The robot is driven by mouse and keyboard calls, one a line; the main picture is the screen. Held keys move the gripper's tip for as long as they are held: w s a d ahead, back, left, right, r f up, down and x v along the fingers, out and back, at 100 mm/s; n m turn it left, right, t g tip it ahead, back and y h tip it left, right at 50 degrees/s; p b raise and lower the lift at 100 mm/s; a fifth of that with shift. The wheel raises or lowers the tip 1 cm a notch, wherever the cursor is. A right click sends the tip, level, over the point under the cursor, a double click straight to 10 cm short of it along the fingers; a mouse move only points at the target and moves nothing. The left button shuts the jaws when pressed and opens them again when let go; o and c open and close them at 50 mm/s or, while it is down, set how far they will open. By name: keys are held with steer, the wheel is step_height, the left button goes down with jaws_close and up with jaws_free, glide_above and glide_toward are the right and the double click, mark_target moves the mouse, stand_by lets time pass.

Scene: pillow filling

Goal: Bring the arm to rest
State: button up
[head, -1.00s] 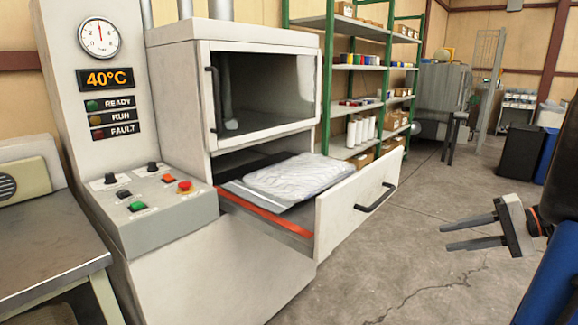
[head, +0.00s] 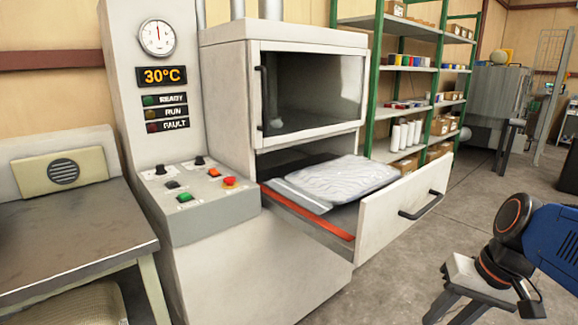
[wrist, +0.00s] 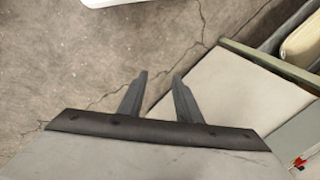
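My gripper (head: 452,312) is at the lower right of the head view, below my blue arm link, in front of and apart from the open drawer (head: 392,214). In the wrist view its two dark fingers (wrist: 160,90) stand apart with only the floor and a pale surface beyond them, so it is open and empty. In the head view the fingertips run toward the bottom edge. A white quilted pillow (head: 345,178) lies flat in the pulled-out drawer.
A metal table (head: 70,235) stands at left and green shelving (head: 405,85) behind. Cracked concrete floor (wrist: 70,60) lies open under my gripper. The drawer front juts toward my arm.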

steer(key=shift+s+a+f+n+t+h, duration=0.2)
steer(key=shift+s+a+n+t+h, duration=0.25)
steer(key=shift+s+n+t+h, duration=0.3)
steer(key=shift+s+a+f+n+t+h, duration=0.2)
steer(key=shift+s+a+n+t+h, duration=0.3)
steer(key=shift+s+n+t, duration=0.3)
steer(key=shift+w+d, duration=0.1)
stand_by(1.3)
